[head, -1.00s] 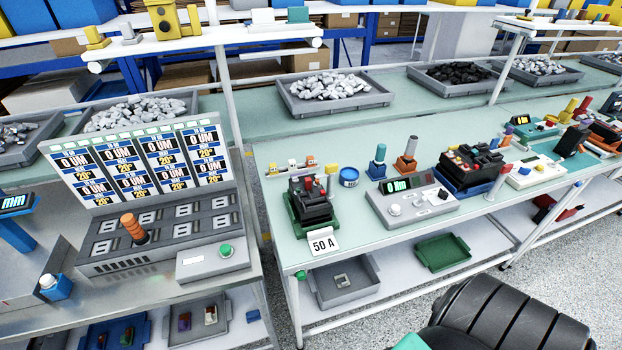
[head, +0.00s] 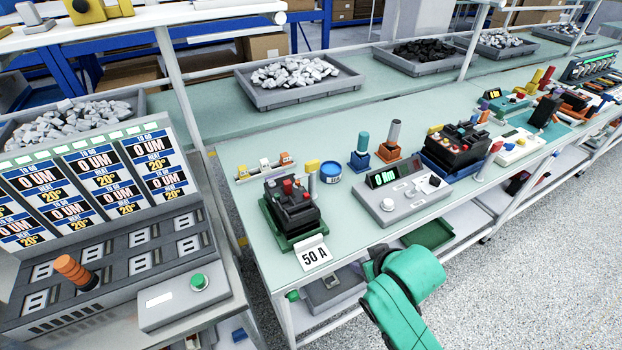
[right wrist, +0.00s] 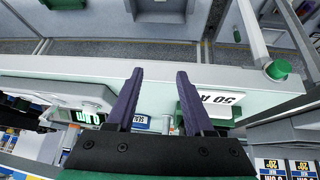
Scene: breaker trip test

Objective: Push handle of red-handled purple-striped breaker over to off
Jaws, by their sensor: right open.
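A black breaker unit (head: 292,203) with red and grey parts on top sits in a green base (head: 267,222) near the left end of the pale green bench, behind a "50 A" card (head: 314,256). I cannot make out a purple stripe on it. My right gripper (head: 378,262) is in front of the bench's front edge, right of the card and apart from the breaker. In the right wrist view its two dark fingers (right wrist: 160,75) are spread and empty, with the card (right wrist: 215,98) beyond the right finger. My left gripper is not in view.
A grey meter box (head: 402,197) stands right of the breaker, with a blue tin (head: 331,172) between and behind. A small rail of coloured parts (head: 265,166) lies behind the breaker. Grey panel with screens (head: 95,180) stands at left. A lower shelf holds trays.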

